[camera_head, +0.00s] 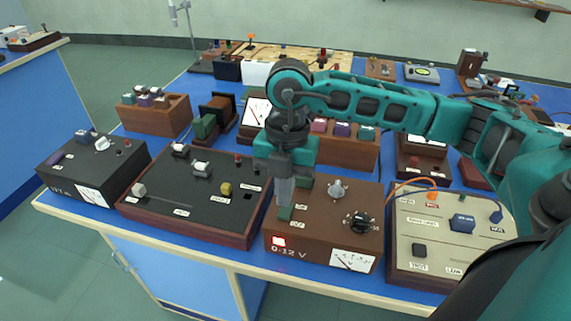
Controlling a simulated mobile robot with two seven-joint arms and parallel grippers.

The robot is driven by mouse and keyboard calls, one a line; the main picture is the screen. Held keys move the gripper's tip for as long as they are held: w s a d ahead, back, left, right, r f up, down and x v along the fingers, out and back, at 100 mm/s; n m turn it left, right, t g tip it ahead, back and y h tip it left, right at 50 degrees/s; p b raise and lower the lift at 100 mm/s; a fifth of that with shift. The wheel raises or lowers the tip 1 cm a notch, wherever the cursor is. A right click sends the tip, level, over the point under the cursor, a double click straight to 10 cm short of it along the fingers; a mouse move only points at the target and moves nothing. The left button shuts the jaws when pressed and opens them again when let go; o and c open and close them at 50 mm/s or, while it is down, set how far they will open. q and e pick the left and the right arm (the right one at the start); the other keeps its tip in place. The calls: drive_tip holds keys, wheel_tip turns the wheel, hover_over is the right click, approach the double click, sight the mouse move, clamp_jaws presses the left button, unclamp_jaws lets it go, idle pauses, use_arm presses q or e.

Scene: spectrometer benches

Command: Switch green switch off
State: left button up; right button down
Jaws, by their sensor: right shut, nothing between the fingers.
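A brown power supply box (318,250) labelled 0-12 V stands at the front middle of the blue bench. A small green switch (285,213) is on the left of its top face, and a red lit indicator (279,241) shows on its front. A second green block (305,182) shows farther back on the same top. My right gripper (284,203) points down directly over the front green switch, shut and empty, its tips at or very near it; I cannot tell whether they touch. The gripper hides part of the box top. My left gripper is not in view.
A wide black panel box (205,222) stands to the left and a beige-topped box (425,268) to the right, both close beside the brown box. Wooden boxes with coloured blocks (155,115) and meters crowd behind. Orange wire (405,184) arcs over the beige box.

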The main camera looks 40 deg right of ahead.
sight(286, 211)
drive_tip(key=shift+s+a+f, duration=0.1)
drive_tip(key=shift+f, duration=1.05)
